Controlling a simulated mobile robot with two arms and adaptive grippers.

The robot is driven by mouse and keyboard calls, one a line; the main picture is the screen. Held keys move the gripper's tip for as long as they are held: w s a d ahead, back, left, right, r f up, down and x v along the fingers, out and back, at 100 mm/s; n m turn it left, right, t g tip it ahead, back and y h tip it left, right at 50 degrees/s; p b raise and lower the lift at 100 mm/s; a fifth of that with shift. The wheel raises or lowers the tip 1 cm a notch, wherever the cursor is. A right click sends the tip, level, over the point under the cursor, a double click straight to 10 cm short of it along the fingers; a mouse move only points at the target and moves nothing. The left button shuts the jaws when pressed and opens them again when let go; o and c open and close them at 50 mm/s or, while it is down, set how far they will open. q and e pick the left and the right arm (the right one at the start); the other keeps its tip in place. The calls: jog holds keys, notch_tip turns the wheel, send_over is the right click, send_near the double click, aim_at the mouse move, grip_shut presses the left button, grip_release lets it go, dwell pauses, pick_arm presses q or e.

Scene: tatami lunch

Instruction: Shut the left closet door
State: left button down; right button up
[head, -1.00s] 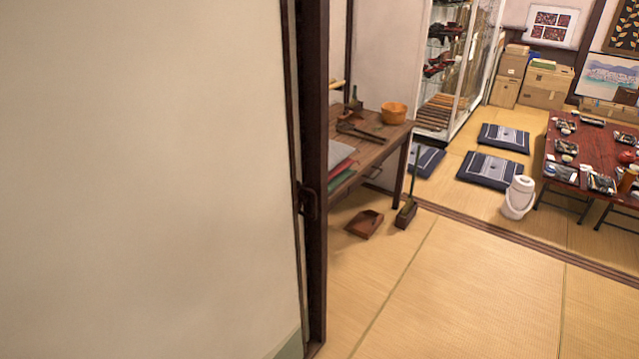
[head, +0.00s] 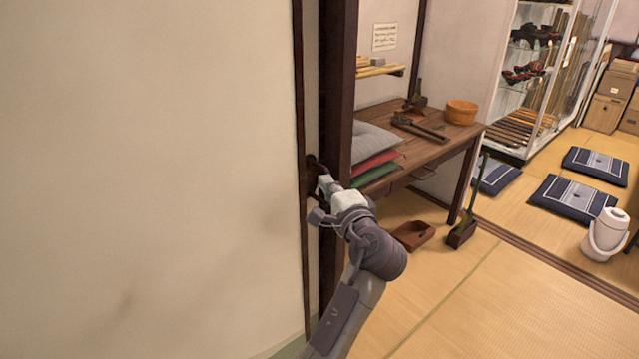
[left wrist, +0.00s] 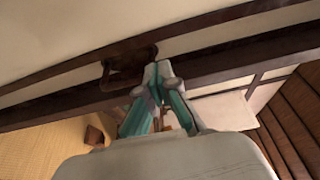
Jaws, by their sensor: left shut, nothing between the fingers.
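The closet door shows nearly edge-on as a narrow pale panel (head: 311,80) with a dark wooden edge post (head: 338,90). A dark handle (head: 313,168) sits at its middle height. My left gripper (head: 324,184) is at the handle, with its fingertips shut and empty. In the left wrist view the fingertips (left wrist: 160,70) are just right of the handle (left wrist: 128,68), very close to it; I cannot tell whether they touch. Part of the handle is hidden behind the fingers in the head view. My right gripper is not in view.
A large pale surface (head: 150,150) fills the left. Behind the post stands a wooden table (head: 440,150) with cushions, tools and a bowl. A dustpan (head: 414,235) and a boxy green-handled tool (head: 462,232) are on the floor. The tatami (head: 490,310) at lower right is clear.

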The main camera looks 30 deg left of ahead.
pick_arm(q)
jog(key=p+x, duration=0.1)
jog(key=x, duration=0.8)
jog(key=shift+w+a+f, duration=0.1)
jog(key=shift+w+a, duration=0.05)
jog(key=shift+w, duration=0.15)
